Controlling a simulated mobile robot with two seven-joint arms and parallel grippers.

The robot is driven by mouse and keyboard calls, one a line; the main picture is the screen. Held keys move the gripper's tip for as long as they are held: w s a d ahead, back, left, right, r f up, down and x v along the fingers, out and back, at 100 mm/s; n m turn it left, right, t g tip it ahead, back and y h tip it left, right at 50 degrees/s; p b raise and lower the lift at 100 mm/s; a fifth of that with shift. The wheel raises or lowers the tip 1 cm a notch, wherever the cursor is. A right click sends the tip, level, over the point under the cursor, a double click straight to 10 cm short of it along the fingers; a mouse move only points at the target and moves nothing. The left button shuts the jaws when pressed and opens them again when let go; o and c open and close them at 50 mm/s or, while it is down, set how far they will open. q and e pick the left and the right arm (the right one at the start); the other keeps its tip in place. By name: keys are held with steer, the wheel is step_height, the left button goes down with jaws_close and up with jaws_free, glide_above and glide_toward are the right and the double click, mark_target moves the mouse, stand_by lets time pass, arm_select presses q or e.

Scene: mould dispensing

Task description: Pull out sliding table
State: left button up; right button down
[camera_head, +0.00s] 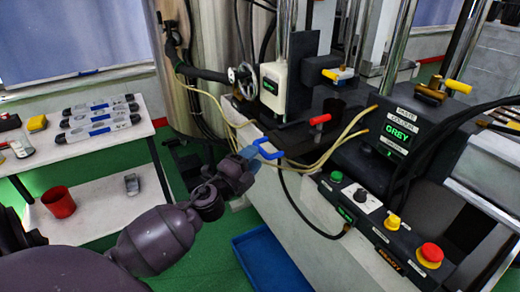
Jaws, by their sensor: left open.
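A blue handle (269,150) sticks out at the front left of the machine, low on its dark, flat part (295,140), which looks like the sliding table. My left gripper (251,157) is open, just left of the blue handle and very close to it. I cannot tell whether it touches the handle or whether the handle is between the fingers. My right gripper is not in view.
A red-handled lever (319,119) and yellowish hoses lie close behind the handle. A control box with a red stop button (430,254) is at the right. A blue tray (270,262) lies on the green floor below. A white table (90,155) stands at the left.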

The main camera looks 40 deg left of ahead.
arm_select(q)
steer(key=shift+w+r, duration=0.15)
steer(key=shift+w, duration=0.9)
steer(key=shift+w+r, duration=0.15)
steer(key=shift+w, duration=0.85)
jaws_close()
